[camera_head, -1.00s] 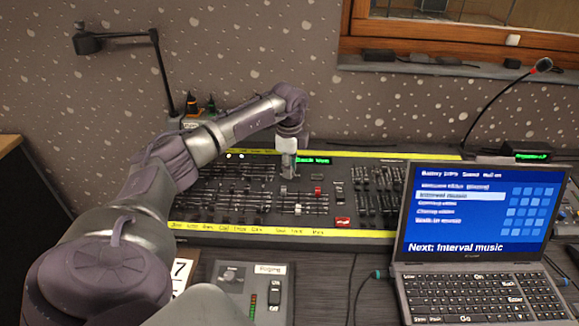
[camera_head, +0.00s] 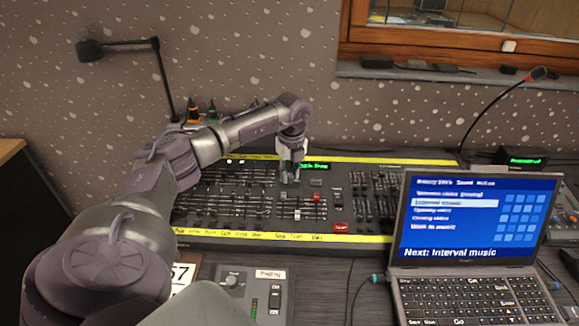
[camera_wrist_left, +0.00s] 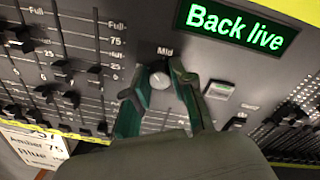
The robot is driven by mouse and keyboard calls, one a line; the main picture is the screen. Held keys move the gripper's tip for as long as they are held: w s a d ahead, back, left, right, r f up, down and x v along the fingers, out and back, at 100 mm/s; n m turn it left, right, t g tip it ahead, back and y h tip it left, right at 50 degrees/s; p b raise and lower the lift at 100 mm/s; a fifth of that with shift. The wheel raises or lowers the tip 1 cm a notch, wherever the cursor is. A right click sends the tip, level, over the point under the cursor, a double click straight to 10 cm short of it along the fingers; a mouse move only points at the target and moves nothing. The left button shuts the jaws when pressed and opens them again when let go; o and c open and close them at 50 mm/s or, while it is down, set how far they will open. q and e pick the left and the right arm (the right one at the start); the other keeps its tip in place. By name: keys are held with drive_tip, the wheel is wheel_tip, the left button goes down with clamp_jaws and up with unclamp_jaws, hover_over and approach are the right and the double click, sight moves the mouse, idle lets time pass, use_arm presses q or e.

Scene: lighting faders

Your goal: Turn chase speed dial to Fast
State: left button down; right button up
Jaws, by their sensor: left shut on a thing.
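The dial (camera_wrist_left: 159,78), a small round knob with a pale top, is on the dark lighting desk (camera_head: 362,236) under a printed "Mid" label in the left wrist view. Its pointer is too small to read. My left gripper (camera_wrist_left: 158,88) has its two green-lined fingers on either side of the dial and is shut on it. In the head view the left gripper (camera_head: 289,180) reaches down to the desk just left of the green display, and hides the dial. My right gripper is not in view.
A green-lit display (camera_wrist_left: 240,27) reads "Back live" beside the dial. Rows of faders (camera_head: 215,200) lie around the gripper, with a red button (camera_head: 341,227) to its right. An open laptop (camera_head: 478,220) stands in front at right. A gooseneck microphone (camera_head: 538,73) stands behind.

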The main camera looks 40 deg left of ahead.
use_arm(q)
drive_tip(key=m, duration=0.3)
drive_tip(key=shift+m, duration=0.4)
drive_tip(key=m, duration=0.3)
drive_tip(key=shift+w+m+p, duration=0.1)
drive_tip(key=shift+m+p, duration=0.2)
drive_tip(key=m, duration=0.6)
drive_tip(key=shift+d+t+y, duration=0.1)
drive_tip(key=shift+t+y, duration=0.2)
drive_tip(key=m, duration=0.6)
drive_tip(key=shift+m, duration=0.3)
drive_tip(key=m+b, duration=0.1)
drive_tip(key=m, duration=0.5)
drive_tip(key=shift+d+m+t, duration=0.1)
drive_tip(key=shift+m+t, duration=0.2)
drive_tip(key=shift+t, duration=0.1)
drive_tip(key=c, duration=1)
unclamp_jaws()
drive_tip(key=shift+s, duration=0.2)
drive_tip(key=shift+o, duration=0.2)
